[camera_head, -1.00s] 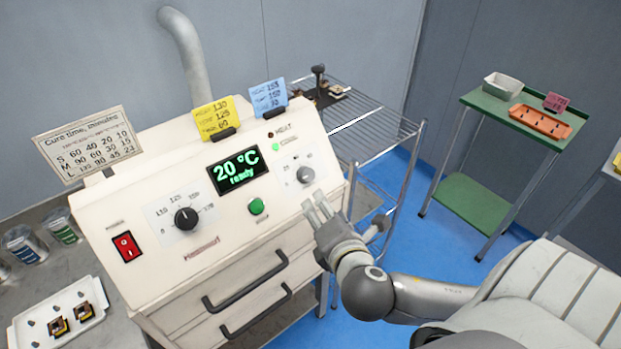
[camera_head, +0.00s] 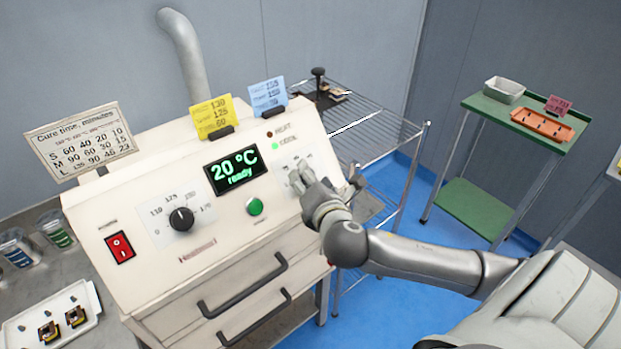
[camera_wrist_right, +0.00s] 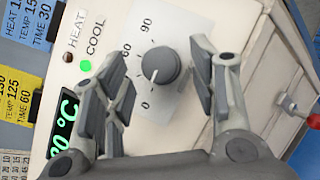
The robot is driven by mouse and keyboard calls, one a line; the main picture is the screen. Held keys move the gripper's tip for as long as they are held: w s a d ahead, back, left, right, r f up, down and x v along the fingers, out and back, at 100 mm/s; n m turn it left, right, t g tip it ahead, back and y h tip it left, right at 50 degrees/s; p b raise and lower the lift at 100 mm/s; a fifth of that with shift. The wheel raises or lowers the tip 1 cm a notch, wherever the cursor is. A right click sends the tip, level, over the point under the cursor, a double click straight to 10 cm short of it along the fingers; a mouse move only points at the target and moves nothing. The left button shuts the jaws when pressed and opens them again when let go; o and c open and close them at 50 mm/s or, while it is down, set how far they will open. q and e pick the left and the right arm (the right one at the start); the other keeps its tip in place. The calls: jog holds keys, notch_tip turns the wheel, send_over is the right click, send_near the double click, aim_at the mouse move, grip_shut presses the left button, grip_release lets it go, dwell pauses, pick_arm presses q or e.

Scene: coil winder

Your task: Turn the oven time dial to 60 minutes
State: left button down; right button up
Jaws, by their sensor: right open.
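The oven time dial (camera_wrist_right: 157,65) is a round grey knob on a white scale plate marked 0, 60 and 90 on the sloping panel. Its white pointer mark sits on the lower part of the knob, towards the 0 end of the scale. My right gripper (camera_wrist_right: 150,58) is open, with one finger on each side of the dial in the right wrist view; I cannot tell whether either touches it. In the head view the right gripper (camera_head: 303,182) covers most of the dial. My left gripper is not in view.
The oven panel also has a temperature dial (camera_head: 181,219), a red switch (camera_head: 120,247), a green button (camera_head: 254,207) and a display (camera_head: 235,171) reading 20 °C ready. Yellow (camera_head: 212,117) and blue (camera_head: 268,97) cards stand on top. A wire rack (camera_head: 375,135) stands behind.

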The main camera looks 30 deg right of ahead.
jog(key=shift+w+d+f, duration=0.1)
jog(key=shift+w, duration=0.25)
jog(key=c, duration=1)
jog(key=shift+m+p, duration=0.4)
jog(key=shift+p, duration=0.2)
jog(key=m+g+p, duration=0.1)
jog(key=m+p, duration=0.2)
jog(key=p, duration=0.1)
jog(key=m+g+p, duration=0.2)
jog(key=p, duration=0.2)
jog(key=r+m+g+h+p, duration=0.1)
jog(key=m+p, duration=0.2)
jog(key=p, duration=0.2)
jog(key=shift+w+a+r+m+g, duration=0.1)
jog(key=shift+w+a+m+g, duration=0.1)
jog(key=shift+m+g, duration=0.1)
jog(key=shift+m+g+p, duration=0.4)
jog(key=shift+m+p, duration=0.3)
jog(key=shift+p, duration=0.25)
jog(key=shift+f, duration=0.25)
